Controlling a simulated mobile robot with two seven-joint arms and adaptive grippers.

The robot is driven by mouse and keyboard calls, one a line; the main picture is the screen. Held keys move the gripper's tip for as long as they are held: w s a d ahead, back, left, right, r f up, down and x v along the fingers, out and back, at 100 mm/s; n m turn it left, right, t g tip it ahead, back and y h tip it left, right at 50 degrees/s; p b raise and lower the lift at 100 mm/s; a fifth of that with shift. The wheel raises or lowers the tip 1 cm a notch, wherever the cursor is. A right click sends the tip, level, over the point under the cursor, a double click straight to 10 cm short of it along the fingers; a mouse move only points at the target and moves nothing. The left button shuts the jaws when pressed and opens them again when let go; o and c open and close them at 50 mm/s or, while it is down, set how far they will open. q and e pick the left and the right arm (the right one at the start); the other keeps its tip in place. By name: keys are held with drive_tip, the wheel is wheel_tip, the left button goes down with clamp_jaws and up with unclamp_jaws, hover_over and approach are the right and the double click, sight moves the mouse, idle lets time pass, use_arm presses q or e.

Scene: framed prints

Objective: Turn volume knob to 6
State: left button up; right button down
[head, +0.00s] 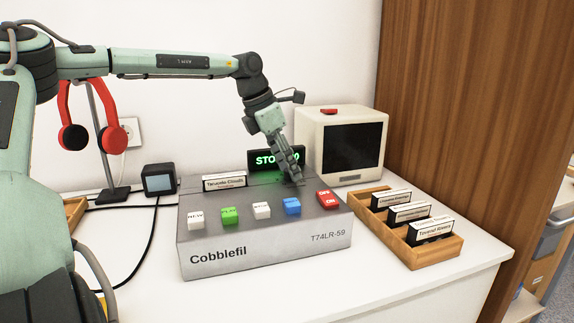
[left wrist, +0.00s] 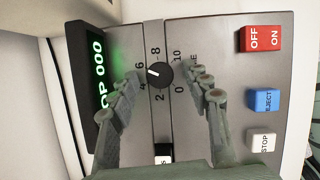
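The grey Cobblefil player (head: 265,250) stands on the white table. In the left wrist view its round black volume knob (left wrist: 161,75) sits in a dial marked 0 to 10. The knob's white pointer faces left and slightly up, at about the 6 mark. My left gripper (left wrist: 168,74) is open, one finger on each side of the knob, with gaps visible between fingers and knob. In the head view the left gripper (head: 297,181) points down at the player's top and hides the knob. My right gripper is not in view.
A green-lit display (head: 277,159) stands behind the gripper; its reading is partly covered. Coloured buttons, including a red OFF/ON switch (head: 328,199), line the player's front. A wooden cassette tray (head: 436,254) and a small monitor (head: 352,146) are to the right. Red headphones (head: 72,137) hang at left.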

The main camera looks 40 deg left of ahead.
use_arm(q)
drive_tip(key=v, duration=1.2)
idle(0.5)
